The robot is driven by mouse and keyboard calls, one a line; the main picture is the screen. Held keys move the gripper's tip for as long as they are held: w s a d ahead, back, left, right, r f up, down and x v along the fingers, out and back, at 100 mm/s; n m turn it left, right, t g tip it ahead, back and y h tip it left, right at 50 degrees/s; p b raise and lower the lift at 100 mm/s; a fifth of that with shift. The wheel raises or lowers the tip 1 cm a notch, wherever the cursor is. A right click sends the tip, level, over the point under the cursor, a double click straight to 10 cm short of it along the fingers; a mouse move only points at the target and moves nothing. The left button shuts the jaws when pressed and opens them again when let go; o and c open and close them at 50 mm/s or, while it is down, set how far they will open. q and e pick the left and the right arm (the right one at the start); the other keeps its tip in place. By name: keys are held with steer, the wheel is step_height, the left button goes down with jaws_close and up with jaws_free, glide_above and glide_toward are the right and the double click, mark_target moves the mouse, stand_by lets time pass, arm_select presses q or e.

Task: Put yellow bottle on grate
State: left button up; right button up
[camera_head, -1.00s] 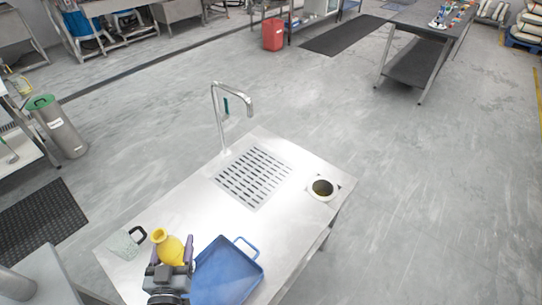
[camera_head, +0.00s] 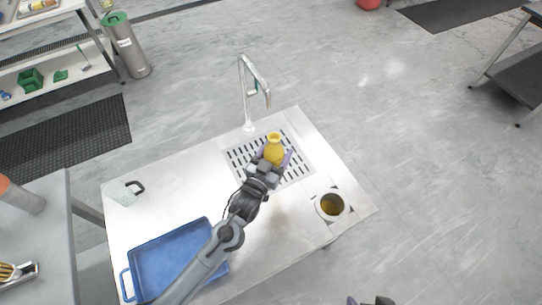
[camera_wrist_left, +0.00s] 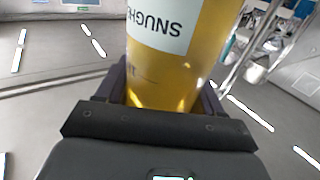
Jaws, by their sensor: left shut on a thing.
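The yellow bottle (camera_head: 275,150) is upright in the head view, over the slotted grate (camera_head: 237,172) in the metal table. I cannot tell whether its base touches the grate. My left gripper (camera_head: 273,159) is shut on the bottle, with its purple fingers on either side. The left wrist view shows the yellow bottle (camera_wrist_left: 185,80) close up, with a white label, between the fingers of my left gripper (camera_wrist_left: 160,95). The tip of my right gripper (camera_head: 370,300) shows at the bottom edge of the head view, mostly cut off.
A tall metal tap (camera_head: 247,90) stands behind the grate. A round hole with a pale rim (camera_head: 331,204) is at the table's right. A blue tray (camera_head: 165,255) lies front left, partly behind my arm. A clear jug (camera_head: 124,192) stands at the left edge.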

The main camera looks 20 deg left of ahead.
arm_select(q)
steer(key=w+a+f+b, duration=0.3)
steer(key=w+a+f, duration=0.2)
steer(key=w+f, duration=0.5)
steer(key=shift+w+a+f+h+b, duration=0.3)
steer(key=shift+w+a+f+b, duration=0.1)
steer(key=shift+f, duration=0.1)
steer(key=shift+f, duration=0.1)
steer(key=shift+f, duration=0.15)
steer(key=o, duration=1.3)
steer(key=shift+c, duration=0.2)
steer(key=shift+s+r, duration=0.15)
steer(key=shift+r, duration=0.05)
